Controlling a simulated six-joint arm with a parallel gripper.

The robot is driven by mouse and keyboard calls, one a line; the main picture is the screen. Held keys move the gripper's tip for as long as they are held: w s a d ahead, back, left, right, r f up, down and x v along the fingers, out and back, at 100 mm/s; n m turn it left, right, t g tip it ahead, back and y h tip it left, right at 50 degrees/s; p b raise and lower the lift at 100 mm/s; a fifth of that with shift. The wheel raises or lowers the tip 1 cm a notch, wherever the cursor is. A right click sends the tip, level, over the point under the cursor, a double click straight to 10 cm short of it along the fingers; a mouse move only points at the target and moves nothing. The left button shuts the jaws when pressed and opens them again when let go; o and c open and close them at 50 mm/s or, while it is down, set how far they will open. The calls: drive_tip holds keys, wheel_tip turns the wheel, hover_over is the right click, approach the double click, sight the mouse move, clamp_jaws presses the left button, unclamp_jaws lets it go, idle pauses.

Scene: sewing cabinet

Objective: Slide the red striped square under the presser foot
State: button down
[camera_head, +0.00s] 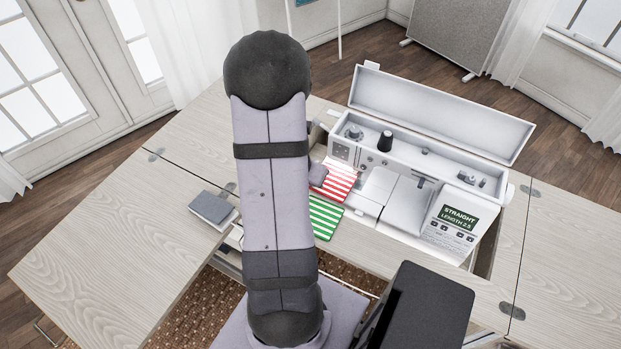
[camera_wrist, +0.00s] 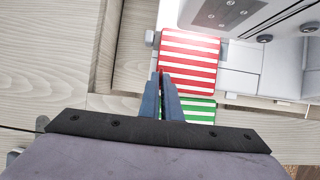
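The red and white striped square (camera_head: 341,181) lies flat at the left end of the white sewing machine (camera_head: 436,160), its left part hidden by my arm. In the wrist view the red striped square (camera_wrist: 192,60) shows almost whole. My gripper (camera_wrist: 163,76) has its two blue fingers close together, with no cloth visible between them. Their tips overlap the square's lower left part; whether they touch it I cannot tell. My arm hides the fingertips in the head view. The presser foot is not clearly made out; the machine's white bed lies right of the square.
A green striped square (camera_head: 325,217) lies just in front of the red one. A grey book-like block (camera_head: 211,208) sits on the wooden table (camera_head: 110,235) at left. The machine's lid (camera_head: 440,113) stands open. A dark panel (camera_head: 423,305) rises at front right.

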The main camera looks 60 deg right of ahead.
drive_tip(key=shift+d+f+b, duration=0.15)
drive_tip(key=shift+f+b, duration=0.2)
idle(0.5)
drive_tip(key=shift+d, duration=0.25)
idle(0.3)
drive_tip(key=shift+d+p, duration=0.45)
drive_tip(key=shift+d, duration=0.25)
drive_tip(key=shift+d, duration=0.4)
drive_tip(key=shift+d+p, duration=0.35)
drive_tip(key=shift+p, duration=0.05)
drive_tip(key=shift+d, duration=0.1)
idle(0.6)
drive_tip(key=c, duration=1.9)
unclamp_jaws()
